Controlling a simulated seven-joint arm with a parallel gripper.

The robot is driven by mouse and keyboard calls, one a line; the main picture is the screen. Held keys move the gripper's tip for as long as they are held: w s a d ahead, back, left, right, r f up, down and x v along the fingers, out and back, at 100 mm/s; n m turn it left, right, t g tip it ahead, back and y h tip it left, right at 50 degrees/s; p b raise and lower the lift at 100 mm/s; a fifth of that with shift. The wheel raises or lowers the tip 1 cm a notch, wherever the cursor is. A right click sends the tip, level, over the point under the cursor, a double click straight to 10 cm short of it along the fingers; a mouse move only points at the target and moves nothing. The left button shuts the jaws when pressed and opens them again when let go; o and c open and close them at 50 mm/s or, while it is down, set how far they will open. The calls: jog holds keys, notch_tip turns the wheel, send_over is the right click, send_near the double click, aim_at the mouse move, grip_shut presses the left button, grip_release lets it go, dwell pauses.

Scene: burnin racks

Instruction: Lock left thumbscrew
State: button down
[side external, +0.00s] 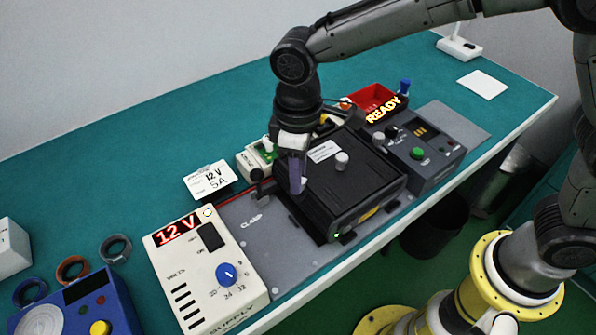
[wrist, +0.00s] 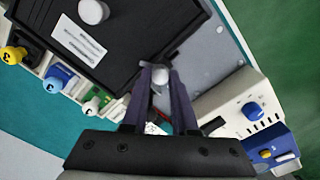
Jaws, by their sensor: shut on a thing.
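A black module (side external: 365,190) with a white label lies on the grey plate. My gripper (side external: 297,189) points down at the module's left edge in the side view. In the wrist view my gripper's fingertips (wrist: 160,72) are shut on the left thumbscrew (wrist: 160,77), a small pale round knob. The fingers mostly hide this thumbscrew in the side view. The other thumbscrew (side external: 342,160) stands free on top of the module; it also shows at the top of the wrist view (wrist: 93,11).
A white supply box (side external: 205,262) reading 12 V stands left of the module. A grey box (side external: 425,155) with a green button and a READY sign stands to the right.

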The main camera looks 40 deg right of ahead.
jog(key=m, duration=0.5)
jog(key=shift+r, duration=0.1)
jog(key=shift+m, duration=0.4)
jog(key=c, duration=0.7)
grip_release()
notch_tip(320, 180, up, 14)
jog(key=shift+f, duration=0.1)
jog(key=shift+w+d, duration=0.1)
jog(key=shift+d, duration=0.05)
